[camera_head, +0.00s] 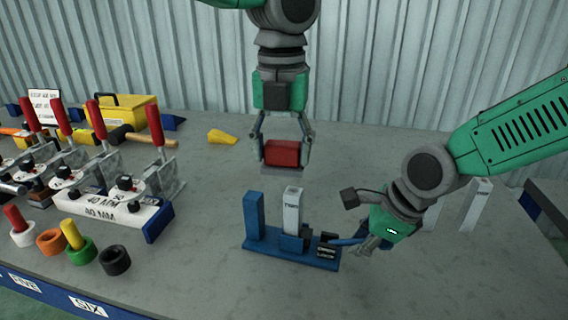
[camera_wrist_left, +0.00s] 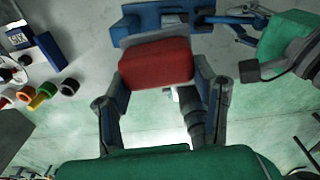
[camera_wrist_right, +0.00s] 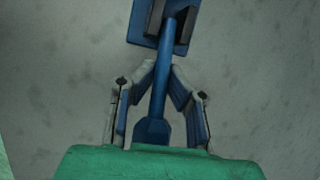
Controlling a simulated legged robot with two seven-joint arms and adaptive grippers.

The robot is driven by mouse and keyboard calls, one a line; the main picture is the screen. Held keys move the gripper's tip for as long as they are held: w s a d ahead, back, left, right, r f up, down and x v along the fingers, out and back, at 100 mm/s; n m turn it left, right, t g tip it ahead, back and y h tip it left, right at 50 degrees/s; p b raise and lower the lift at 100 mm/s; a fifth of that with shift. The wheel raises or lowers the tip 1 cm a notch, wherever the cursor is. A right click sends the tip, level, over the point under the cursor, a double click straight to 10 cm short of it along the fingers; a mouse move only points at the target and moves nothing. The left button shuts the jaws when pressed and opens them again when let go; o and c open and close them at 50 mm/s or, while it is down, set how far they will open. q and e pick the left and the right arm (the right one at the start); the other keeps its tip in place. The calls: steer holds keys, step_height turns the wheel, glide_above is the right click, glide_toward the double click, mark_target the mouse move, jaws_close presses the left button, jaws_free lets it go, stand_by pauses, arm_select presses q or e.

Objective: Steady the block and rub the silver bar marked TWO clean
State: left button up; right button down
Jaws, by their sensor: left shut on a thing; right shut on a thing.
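A blue block (camera_head: 290,253) stands on the table, with a blue post at its left. A silver bar (camera_head: 292,212) stands upright in it; its lettering is too small to read surely. My left gripper (camera_head: 284,146) is shut on a red pad with a grey underside (camera_head: 281,153), held above and behind the bar, apart from it.
Another silver bar (camera_head: 475,205) stands at the right, partly behind my right arm. Red-handled clamps (camera_head: 150,125), a yellow toolbox (camera_head: 125,112) and coloured rings (camera_head: 115,260) fill the left. A yellow wedge (camera_head: 222,136) lies at the back. Table between rings and block is clear.

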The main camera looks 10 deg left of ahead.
arm_select(q)
steer(key=shift+r, duration=2.05)
steer(key=shift+f, duration=0.15)
